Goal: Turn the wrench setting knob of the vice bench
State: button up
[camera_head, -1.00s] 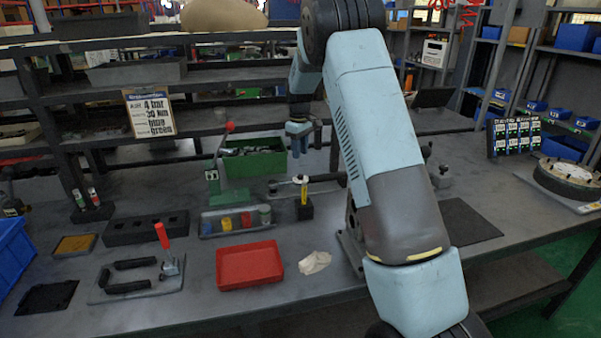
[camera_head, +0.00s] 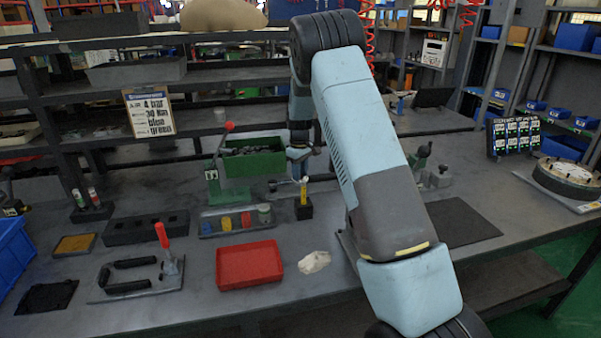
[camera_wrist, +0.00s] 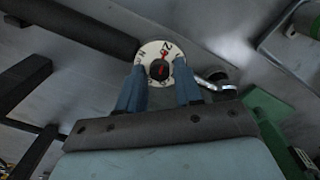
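The wrench lies on the bench, with its dark grip (camera_wrist: 85,22) running to the upper left in the wrist view and a metal end (camera_wrist: 218,78) at the right. In the head view its grip (camera_head: 322,178) shows partly beside my arm. The setting knob (camera_wrist: 158,69) is dark, with a red mark, in the middle of a white numbered dial (camera_wrist: 148,50). My gripper (camera_wrist: 159,68) is open, one blue finger on each side of the knob, over the dial. Contact with the knob cannot be told. My gripper (camera_head: 298,155) is low above the bench in the head view.
A green bin (camera_head: 255,163) stands behind, near a green lever tool (camera_head: 214,185). A small black block with a yellow piece (camera_head: 304,207) is in front of the wrench. A red tray (camera_head: 249,265) and a pale cloth (camera_head: 314,262) lie nearer the front edge.

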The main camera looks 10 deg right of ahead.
grip_shut()
jog(key=shift+d+m, duration=0.1)
jog(key=shift+m, duration=0.2)
jog(key=m, duration=0.9)
dwell(0.3)
dwell(0.3)
grip_release()
jog(key=shift+r, duration=0.15)
